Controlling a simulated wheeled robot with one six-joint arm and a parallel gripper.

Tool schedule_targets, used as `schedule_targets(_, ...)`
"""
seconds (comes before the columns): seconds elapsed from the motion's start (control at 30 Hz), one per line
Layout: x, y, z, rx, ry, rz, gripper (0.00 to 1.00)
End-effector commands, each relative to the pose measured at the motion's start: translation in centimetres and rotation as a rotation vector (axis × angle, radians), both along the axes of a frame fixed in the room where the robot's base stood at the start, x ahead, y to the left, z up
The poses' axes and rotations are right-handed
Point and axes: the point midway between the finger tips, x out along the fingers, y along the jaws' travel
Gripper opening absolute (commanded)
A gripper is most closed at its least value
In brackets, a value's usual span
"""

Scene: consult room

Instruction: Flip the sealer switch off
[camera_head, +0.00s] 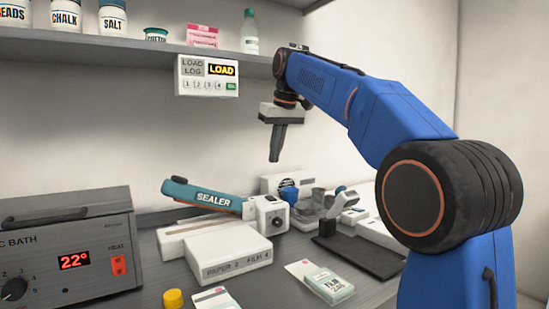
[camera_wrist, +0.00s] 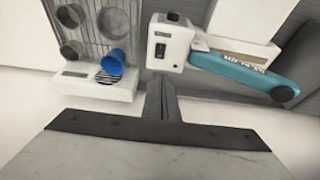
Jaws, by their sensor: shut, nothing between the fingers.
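The sealer has a long teal arm (camera_head: 205,198) marked SEALER and a white end housing (camera_head: 270,213), standing on the counter. In the wrist view its teal arm (camera_wrist: 245,72) runs right from the white housing (camera_wrist: 177,42). A small dark switch (camera_wrist: 160,51) shows on that housing; which way it is set I cannot tell. A round black knob (camera_wrist: 173,17) is beside it. My gripper (camera_head: 274,158) points down, above and apart from the housing. Its fingers are together and empty, and they also show in the wrist view (camera_wrist: 161,88).
A bath unit (camera_head: 75,250) stands at the left. A white box (camera_head: 228,258) lies in front of the sealer. The shelf (camera_head: 130,45) and load log panel (camera_head: 207,76) are above.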

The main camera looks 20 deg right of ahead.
Motion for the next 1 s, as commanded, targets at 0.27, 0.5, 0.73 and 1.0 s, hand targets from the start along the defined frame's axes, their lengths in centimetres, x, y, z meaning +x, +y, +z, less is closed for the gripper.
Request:
schedule_targets(0.27, 1.5, 0.5, -4.8, 0.0, 0.004, 0.0, 0.0)
schedule_targets(0.5, 2.5, 0.8, -8.5, -0.001, 0.002, 0.0, 0.0)
schedule_targets(0.73, 2.8, 0.9, -10.6, -0.001, 0.002, 0.0, 0.0)
schedule_targets(1.0, 2.8, 0.9, -11.1, 0.0, 0.0, 0.0, 0.0)
